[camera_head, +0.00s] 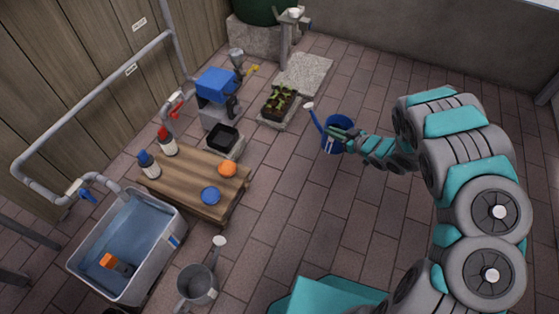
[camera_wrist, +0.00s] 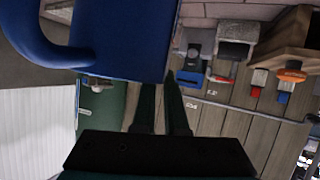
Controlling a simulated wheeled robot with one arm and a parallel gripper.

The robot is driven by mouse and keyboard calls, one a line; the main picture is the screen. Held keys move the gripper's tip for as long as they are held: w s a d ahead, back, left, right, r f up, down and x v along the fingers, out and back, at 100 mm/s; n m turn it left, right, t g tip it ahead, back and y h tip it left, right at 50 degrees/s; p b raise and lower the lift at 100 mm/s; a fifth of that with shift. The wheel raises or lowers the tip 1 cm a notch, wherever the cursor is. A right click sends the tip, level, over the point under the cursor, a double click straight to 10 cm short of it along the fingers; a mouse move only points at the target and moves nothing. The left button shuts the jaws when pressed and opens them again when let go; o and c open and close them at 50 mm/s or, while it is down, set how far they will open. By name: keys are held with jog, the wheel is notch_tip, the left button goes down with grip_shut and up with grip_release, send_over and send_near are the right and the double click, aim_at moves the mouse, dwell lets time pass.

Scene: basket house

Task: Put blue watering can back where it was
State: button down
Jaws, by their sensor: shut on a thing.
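The blue watering can (camera_head: 333,146) is in the right middle of the head view, with its long spout pointing up and left. My gripper (camera_head: 348,133) is shut on it at its upper right side. In the wrist view the blue can (camera_wrist: 130,35) fills the upper left, with its curved blue part at the far left. My gripper fingers (camera_wrist: 162,95) meet its edge there. The gripper partly hides the can in the head view, and I cannot tell how far it is above the floor.
A paved slab (camera_head: 304,74) lies by the tap post (camera_head: 288,40). A seedling planter (camera_head: 279,102) stands left of the can. A wooden table (camera_head: 188,186), water basin (camera_head: 165,254) and grey watering can (camera_head: 197,285) are at left and front. Brick floor around the blue can is clear.

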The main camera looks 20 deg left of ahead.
jog(key=s+a+f+n+g, duration=0.1)
jog(key=s+a+f, duration=0.1)
jog(key=s+a, duration=0.35)
jog(key=s+a+f+n+g+p, duration=0.1)
jog(key=s+a, duration=0.1)
jog(key=s, duration=0.6)
jog(key=s+a+f+n+g, duration=0.1)
jog(key=s+a+f, duration=0.15)
jog(key=s, duration=0.35)
jog(key=w+a+f+b, duration=0.2)
jog(key=w+a+f, duration=0.2)
jog(key=w+a, duration=0.5)
jog(key=shift+w+a+f+y, duration=0.2)
jog(key=shift+w+a+y, duration=0.15)
jog(key=shift+w, duration=1.5)
jog(key=shift+f, duration=0.1)
jog(key=c, duration=1)
grip_release()
jog(key=shift+o, duration=0.2)
jog(key=p+v, duration=0.1)
jog(key=v, duration=1.1)
jog(key=shift+s, duration=0.15)
